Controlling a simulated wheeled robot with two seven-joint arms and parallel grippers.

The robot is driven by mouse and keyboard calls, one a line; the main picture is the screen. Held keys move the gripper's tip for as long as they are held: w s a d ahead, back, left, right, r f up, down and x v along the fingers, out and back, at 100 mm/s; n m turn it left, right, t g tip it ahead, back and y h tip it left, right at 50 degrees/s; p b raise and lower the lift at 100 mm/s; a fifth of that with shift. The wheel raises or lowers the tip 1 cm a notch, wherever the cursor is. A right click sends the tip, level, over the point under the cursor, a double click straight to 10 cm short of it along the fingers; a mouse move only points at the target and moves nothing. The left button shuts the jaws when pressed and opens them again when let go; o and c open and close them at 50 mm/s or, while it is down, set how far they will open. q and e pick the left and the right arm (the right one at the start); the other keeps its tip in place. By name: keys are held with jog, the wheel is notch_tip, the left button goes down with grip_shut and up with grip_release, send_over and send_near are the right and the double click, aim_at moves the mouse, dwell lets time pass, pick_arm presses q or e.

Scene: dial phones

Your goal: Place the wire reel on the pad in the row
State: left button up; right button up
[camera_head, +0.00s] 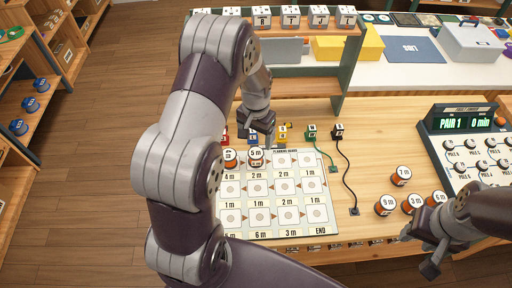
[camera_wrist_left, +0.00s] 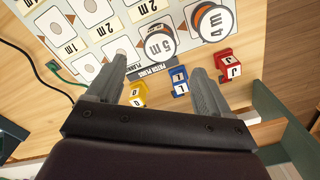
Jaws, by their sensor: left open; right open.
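The planning board (camera_head: 325,229) lies on the table with rows of pads marked in metres. A wire reel marked 5 m (camera_head: 255,157) and a reel marked 4 m (camera_head: 229,159) stand side by side in its far row. They also show in the left wrist view as the 5 m reel (camera_wrist_left: 160,44) and the 4 m reel (camera_wrist_left: 213,22). My left gripper (camera_head: 264,135) is open and empty, just behind the 5 m reel; its fingers (camera_wrist_left: 157,88) are clear of both reels. My right gripper (camera_head: 431,262) is in front of loose reels and looks empty.
Loose reels marked 7 m (camera_head: 400,175), 9 m (camera_head: 386,204), 3 m (camera_head: 412,203) and 6 m (camera_head: 436,198) stand right of the board. Red (camera_wrist_left: 229,66), blue (camera_wrist_left: 180,80) and yellow (camera_wrist_left: 138,94) plugs sit behind it. A control panel (camera_head: 470,140) stands at right.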

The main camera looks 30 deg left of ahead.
pick_arm(q)
jog(key=s+d+r, duration=0.4)
jog(key=s+r, duration=0.1)
jog(key=s, duration=0.2)
jog(key=s+d+r+t, duration=0.1)
jog(key=s+d+r, duration=0.3)
jog(key=s, duration=0.2)
jog(key=shift+s+r, duration=0.35)
jog(key=shift+s, duration=0.05)
